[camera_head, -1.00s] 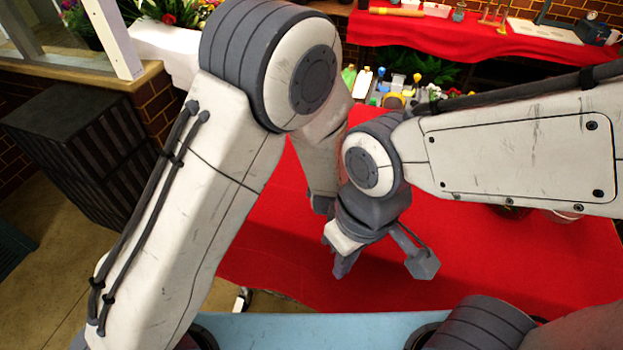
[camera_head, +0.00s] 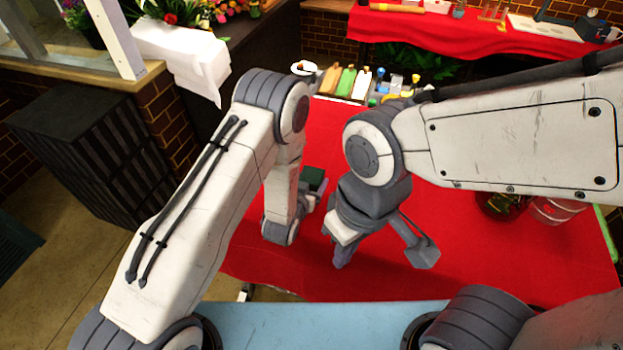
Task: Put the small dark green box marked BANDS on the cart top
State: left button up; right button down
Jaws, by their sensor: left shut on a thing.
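The small dark green box (camera_head: 314,178) shows in the head view just beyond my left forearm, over the red-covered table. Its marking cannot be read from here. My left gripper (camera_head: 311,189) is shut on the box; its fingers are mostly hidden behind my own wrist. I cannot tell whether the box touches the cloth. My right gripper (camera_head: 384,256) is lower and to the right, open and empty above the red cloth. I cannot make out the cart top with certainty.
The red-covered table (camera_head: 480,260) has bare cloth in its middle. Several bottles and small items (camera_head: 365,84) stand at its far edge. A dark pot and a glass-like container (camera_head: 556,208) stand at right. A light blue flat surface (camera_head: 290,318) lies at the bottom edge. A dark slatted crate (camera_head: 95,150) stands left.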

pick_arm(q)
jog(key=shift+f, duration=0.2)
jog(key=shift+f, duration=0.15)
jog(key=o, duration=1.3)
